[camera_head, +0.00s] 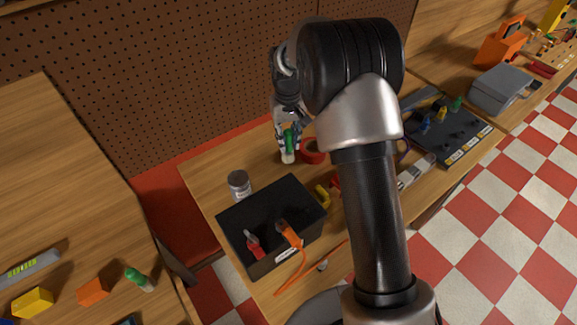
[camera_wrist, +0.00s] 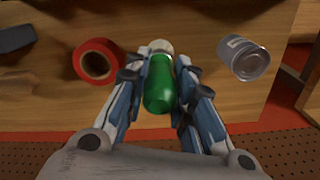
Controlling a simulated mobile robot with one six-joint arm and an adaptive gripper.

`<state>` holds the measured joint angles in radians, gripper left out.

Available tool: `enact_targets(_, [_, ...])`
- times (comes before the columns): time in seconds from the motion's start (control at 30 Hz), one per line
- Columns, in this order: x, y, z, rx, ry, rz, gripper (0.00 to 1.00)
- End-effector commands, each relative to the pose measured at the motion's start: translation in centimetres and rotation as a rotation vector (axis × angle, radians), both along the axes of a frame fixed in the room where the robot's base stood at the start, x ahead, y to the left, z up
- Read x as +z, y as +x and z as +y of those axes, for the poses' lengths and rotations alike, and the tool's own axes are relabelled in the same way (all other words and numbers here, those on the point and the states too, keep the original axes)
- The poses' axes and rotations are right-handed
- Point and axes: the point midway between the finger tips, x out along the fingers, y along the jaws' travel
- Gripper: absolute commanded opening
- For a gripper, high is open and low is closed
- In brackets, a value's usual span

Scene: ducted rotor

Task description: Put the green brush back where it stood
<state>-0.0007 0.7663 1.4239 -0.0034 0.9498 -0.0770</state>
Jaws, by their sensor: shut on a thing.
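The green brush (camera_head: 290,142) has a green handle and a pale lower end. My gripper (camera_head: 287,134) is shut on its handle, above the back of the middle workbench. In the wrist view the green handle (camera_wrist: 158,88) lies between the two fingers of my gripper (camera_wrist: 158,70), with the pale end (camera_wrist: 160,46) beyond the fingertips. I cannot tell whether that end touches the bench. A dark rack (camera_head: 462,143) at the right holds small blue, yellow and green-topped things in part of its area.
A red tape roll (camera_head: 312,151) lies close to the right of the brush. A grey can (camera_head: 239,185) and a black box (camera_head: 237,217) with tools stand in front and left. Another green-handled thing (camera_head: 138,279) lies on the left table. My arm hides part of the bench.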

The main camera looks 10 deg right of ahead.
Motion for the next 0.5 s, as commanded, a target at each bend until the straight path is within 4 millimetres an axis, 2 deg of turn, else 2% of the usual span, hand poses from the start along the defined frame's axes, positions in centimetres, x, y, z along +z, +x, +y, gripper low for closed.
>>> enact_targets(0.03, [-1.7, -0.1, 0.0, 0.0, 0.0, 0.004, 0.0])
enact_targets(0.2, [-5.2, -0.1, 0.0, 0.0, 0.0, 0.002, 0.0])
enact_targets(0.5, [-7.7, 0.0, 0.0, 0.0, 0.0, 0.001, 0.0])
